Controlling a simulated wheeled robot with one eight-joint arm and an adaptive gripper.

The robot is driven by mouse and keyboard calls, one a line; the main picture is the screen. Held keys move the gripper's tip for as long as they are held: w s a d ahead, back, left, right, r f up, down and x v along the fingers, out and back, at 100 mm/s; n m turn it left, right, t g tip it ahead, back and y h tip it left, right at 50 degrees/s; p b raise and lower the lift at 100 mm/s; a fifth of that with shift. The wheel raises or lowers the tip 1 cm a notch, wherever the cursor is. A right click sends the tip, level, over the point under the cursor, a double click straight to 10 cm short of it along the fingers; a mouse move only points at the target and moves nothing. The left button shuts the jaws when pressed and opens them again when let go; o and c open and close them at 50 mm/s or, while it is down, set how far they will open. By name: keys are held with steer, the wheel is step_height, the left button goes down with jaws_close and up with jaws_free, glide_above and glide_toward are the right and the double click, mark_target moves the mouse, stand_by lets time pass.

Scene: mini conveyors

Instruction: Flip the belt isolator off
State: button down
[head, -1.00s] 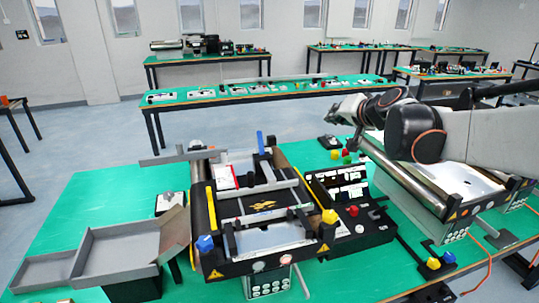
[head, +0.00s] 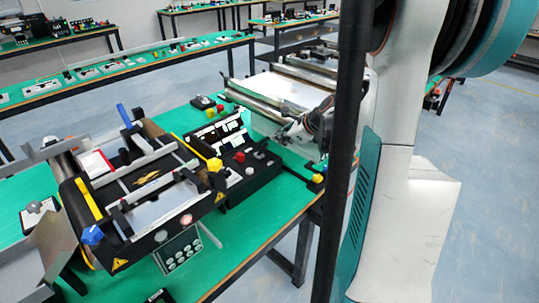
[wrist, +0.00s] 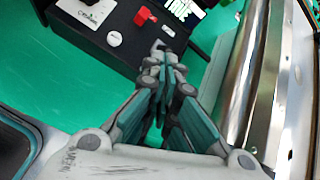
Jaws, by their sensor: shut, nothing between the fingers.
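A black control box (head: 248,180) stands on the green table right of the small conveyor. It carries a red button (head: 239,157), a white knob (head: 249,171) and a dark lever switch (head: 260,152), which looks like the isolator. In the wrist view, the red button (wrist: 145,17) and white knob (wrist: 114,39) show left of my gripper (wrist: 163,62). Its fingers are together and empty, tips close to the box's edge and lever area. The lever is mostly hidden behind the fingertips; its position and any contact are unclear. My gripper (head: 287,134) is right of the box in the head view.
The small conveyor (head: 160,240) with yellow and blue knobs is left of the box. A second conveyor (head: 262,105) with a metal rail lies behind and right; its roller (wrist: 245,75) runs close beside my gripper. Bare green table (wrist: 45,75) lies left of my gripper.

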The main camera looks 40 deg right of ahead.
mark_target(262, 150)
steer(key=s+d+f+m, duration=0.2)
steer(key=s+f+m, duration=0.2)
steer(key=s, duration=0.1)
steer(key=shift+d+f+m+g, duration=0.15)
steer(key=shift+f+m+g, duration=0.15)
steer(key=shift+m+g, duration=0.1)
steer(key=b+x, duration=0.4)
steer(key=x, duration=0.6)
steer(key=shift+w+f, duration=0.15)
steer(key=shift+f, duration=0.05)
steer(key=shift+w+a+r+b, duration=0.1)
steer(key=shift+w+r+b, duration=0.1)
steer(key=shift+w+r, duration=0.5)
steer(key=shift+w+a+r+b, duration=0.1)
steer(key=shift+w+r+b, duration=0.1)
steer(key=shift+w+r, duration=0.55)
steer(key=shift+w+f, duration=0.2)
steer(key=shift+d+r, duration=0.1)
steer(key=shift+r, duration=0.05)
